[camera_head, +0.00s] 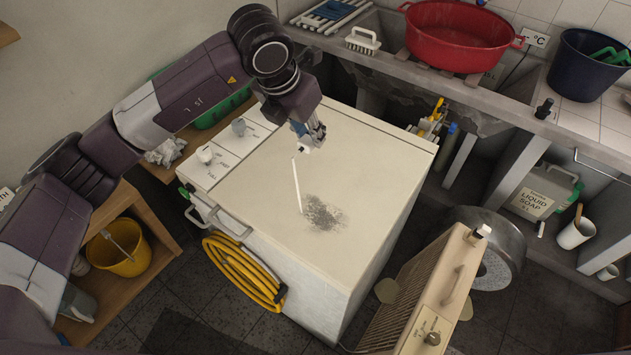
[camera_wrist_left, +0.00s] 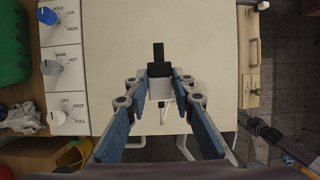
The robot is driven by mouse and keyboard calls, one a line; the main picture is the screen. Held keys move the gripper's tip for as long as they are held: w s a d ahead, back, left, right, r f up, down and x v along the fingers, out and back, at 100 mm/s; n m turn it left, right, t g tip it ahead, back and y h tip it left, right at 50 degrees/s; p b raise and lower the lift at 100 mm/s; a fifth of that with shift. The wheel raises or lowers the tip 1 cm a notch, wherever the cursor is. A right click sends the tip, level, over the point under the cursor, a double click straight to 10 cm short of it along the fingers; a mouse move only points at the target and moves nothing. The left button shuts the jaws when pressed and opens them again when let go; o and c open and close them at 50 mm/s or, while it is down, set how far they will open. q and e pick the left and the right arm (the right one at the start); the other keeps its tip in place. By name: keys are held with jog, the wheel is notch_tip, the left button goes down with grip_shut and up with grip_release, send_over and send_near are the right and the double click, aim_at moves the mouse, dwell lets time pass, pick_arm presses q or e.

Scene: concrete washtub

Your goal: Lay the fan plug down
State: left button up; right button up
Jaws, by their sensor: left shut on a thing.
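The fan plug (camera_wrist_left: 160,89) is a small white block between my left fingertips in the left wrist view. A black piece shows just beyond it, and I cannot tell whether it belongs to the plug. In the head view the plug (camera_head: 305,147) is at the tip of my left gripper (camera_head: 313,135), which is shut on it above the cream washing machine top (camera_head: 255,185). A thin white cord (camera_head: 297,185) runs from below the plug toward a dark speckled patch (camera_head: 325,213) on the top. The fan is not clearly identifiable.
Knobs (camera_head: 205,154) line the machine's left edge. A beige heater-like appliance (camera_head: 440,290) stands at the front right. A yellow hose (camera_head: 240,270) hangs on the machine's front. A red basin (camera_head: 460,38) and brush (camera_head: 362,42) sit behind. Most of the machine top is clear.

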pick_arm(q)
jog(key=b, duration=0.4)
send_over(313, 189)
jog(key=s, duration=0.1)
jog(key=f, duration=1.1)
jog(key=shift+a, duration=0.4)
notch_tip(313, 189, down, 5)
jog(key=b, duration=0.2)
jog(key=shift+s+f+b, duration=0.1)
jog(key=shift+b, duration=0.2)
jog(key=shift+f, duration=0.15)
jog(key=shift+f+b, duration=0.2)
jog(key=shift+b, duration=0.1)
jog(key=o, duration=0.9)
jog(key=shift+o, duration=0.7)
